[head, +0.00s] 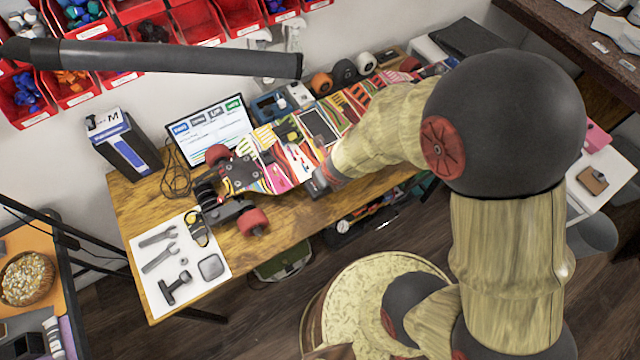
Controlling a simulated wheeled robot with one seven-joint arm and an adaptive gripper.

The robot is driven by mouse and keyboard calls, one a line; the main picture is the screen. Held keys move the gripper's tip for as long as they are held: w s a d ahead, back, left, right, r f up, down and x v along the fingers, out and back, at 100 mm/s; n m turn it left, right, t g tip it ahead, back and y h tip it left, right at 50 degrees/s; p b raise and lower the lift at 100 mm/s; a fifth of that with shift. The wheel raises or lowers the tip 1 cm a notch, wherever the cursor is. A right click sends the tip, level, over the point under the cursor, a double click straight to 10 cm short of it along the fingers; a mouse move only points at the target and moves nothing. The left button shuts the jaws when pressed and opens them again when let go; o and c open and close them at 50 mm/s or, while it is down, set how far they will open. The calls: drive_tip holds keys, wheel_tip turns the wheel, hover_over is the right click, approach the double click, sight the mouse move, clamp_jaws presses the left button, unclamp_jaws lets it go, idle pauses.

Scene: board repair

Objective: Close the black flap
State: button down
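A colourful longboard (278,168) lies wheels up along the wooden workbench, with red wheels and a black truck at its near left end. A dark rectangular panel (319,126) with a pale edge sits on the middle of the board; it may be the black flap, but I cannot tell whether it is raised or flat. My gripper (316,184) is at the board's near edge, below this panel in the picture. My arm comes in from the right and hides part of the board. The gripper's fingers are too small and dark to show their opening.
A white mat (212,283) with wrenches and other tools lies at the bench's near left corner. A monitor (212,130) and a blue-and-white box (125,145) stand behind the board. Red bins (75,92) hang on the wall. Several wheels stand at the back.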

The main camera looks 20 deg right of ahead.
drive_tip(key=shift+d+b, duration=0.1)
drive_tip(key=shift+b, duration=0.2)
drive_tip(key=c, duration=1.8)
unclamp_jaws()
drive_tip(key=shift+f, duration=0.1)
drive_tip(key=shift+c, duration=0.2)
drive_tip(key=shift+w, duration=0.1)
drive_tip(key=v, duration=1.2)
drive_tip(key=shift+d, duration=0.2)
